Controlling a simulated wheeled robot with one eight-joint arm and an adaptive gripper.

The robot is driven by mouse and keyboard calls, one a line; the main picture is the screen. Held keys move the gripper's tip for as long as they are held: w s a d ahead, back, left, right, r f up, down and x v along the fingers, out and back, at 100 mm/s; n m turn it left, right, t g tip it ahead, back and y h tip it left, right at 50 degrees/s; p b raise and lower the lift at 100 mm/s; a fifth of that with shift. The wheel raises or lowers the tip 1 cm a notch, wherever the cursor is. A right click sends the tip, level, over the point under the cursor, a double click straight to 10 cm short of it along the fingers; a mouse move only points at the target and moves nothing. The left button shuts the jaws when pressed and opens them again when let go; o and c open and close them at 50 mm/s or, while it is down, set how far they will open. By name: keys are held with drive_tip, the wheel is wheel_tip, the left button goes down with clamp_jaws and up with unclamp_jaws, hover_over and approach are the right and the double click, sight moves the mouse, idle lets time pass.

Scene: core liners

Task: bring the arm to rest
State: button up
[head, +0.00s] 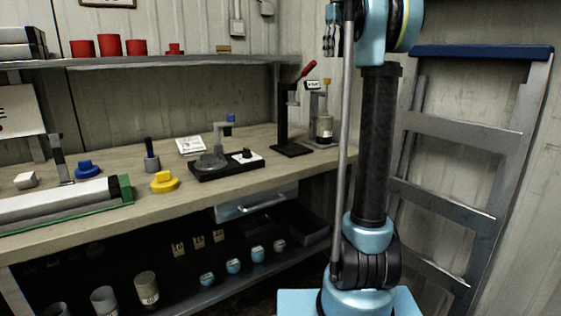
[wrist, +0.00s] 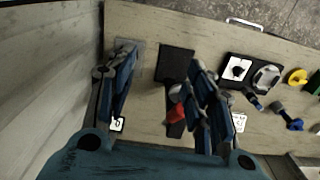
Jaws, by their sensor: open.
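My arm rises at the right of the head view, its upper part cut off by the top edge. My gripper (wrist: 160,95) shows in the wrist view with its two blue-and-dark fingers spread wide apart. It is open, and nothing is held between the fingers. It is above the workbench (wrist: 140,155), looking down on its end beside the wall. Between the fingers lie a black base plate (wrist: 176,63) and a red handle (wrist: 177,113), below and apart from them. In the head view the workbench (head: 120,205) is left of my arm.
A press with a red lever (head: 306,70) and a stand (head: 322,125) stand at the bench's right end. A shelf (head: 180,61) with red cups runs above the bench. A grey metal frame with a blue top (head: 482,51) leans against the wall right of my arm.

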drive_tip(key=s+f+m, duration=0.2)
drive_tip(key=s+f, duration=1)
drive_tip(key=f, duration=0.5)
drive_tip(key=s+a+f+m+t, duration=0.1)
drive_tip(key=s+f+m, duration=0.1)
drive_tip(key=s+f, duration=1)
drive_tip(key=s+f+m+t, duration=0.1)
drive_tip(key=s+f+m, duration=0.1)
drive_tip(key=s+f, duration=1)
wheel_tip(320, 180, down, 11)
drive_tip(key=shift+s+a+r, duration=0.1)
drive_tip(key=shift+s+a, duration=0.2)
drive_tip(key=shift+a, duration=0.1)
drive_tip(key=shift+w+f, duration=0.25)
drive_tip(key=shift+w, duration=0.25)
